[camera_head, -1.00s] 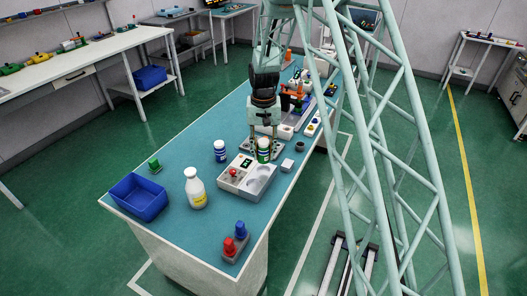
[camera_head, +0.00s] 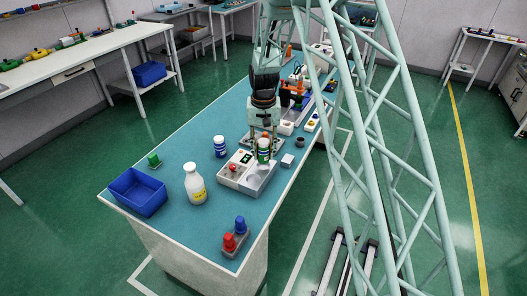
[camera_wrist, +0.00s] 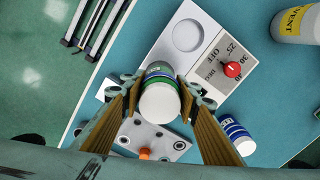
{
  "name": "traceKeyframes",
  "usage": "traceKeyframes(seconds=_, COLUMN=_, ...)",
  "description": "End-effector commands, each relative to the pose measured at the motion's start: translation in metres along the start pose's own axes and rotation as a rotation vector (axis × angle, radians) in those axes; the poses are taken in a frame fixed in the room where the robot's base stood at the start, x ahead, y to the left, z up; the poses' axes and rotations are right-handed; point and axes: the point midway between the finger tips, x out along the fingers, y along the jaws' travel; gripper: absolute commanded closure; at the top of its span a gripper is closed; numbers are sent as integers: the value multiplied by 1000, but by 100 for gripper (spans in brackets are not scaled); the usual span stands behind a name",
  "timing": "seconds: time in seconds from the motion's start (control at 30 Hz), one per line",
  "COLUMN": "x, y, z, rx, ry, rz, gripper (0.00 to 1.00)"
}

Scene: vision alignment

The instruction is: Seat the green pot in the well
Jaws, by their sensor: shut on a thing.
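The green pot is white-lidded with green and blue bands. It shows in the wrist view (camera_wrist: 160,103) and in the head view (camera_head: 263,155). My gripper (camera_wrist: 158,90) is shut on it, one finger on each side; it also shows in the head view (camera_head: 263,143). The pot looks upright. The well is a round shallow recess (camera_wrist: 187,35) in the pale station (camera_wrist: 205,15), empty and beyond the pot in the wrist view. In the head view the pot stands in front of the station's far part (camera_head: 247,183); its height above it is hard to tell.
The station has a red knob (camera_wrist: 232,70) and a dark display. A blue-banded pot (camera_head: 220,147) and a white bottle (camera_head: 195,185) stand left of it. A blue bin (camera_head: 138,192) and red and blue pieces (camera_head: 235,235) are nearer the front. A holed grey plate (camera_wrist: 150,140) lies behind the pot.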

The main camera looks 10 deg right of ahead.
Motion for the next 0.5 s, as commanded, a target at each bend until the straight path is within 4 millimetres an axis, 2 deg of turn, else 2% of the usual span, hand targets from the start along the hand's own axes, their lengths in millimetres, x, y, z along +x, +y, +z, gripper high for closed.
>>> traceKeyframes(seconds=0.2, x=10, y=0, z=0, rx=0, ry=0, rz=0, gripper=84)
traceKeyframes(seconds=0.5, x=14, y=0, z=0, rx=0, ry=0, rz=0, gripper=84)
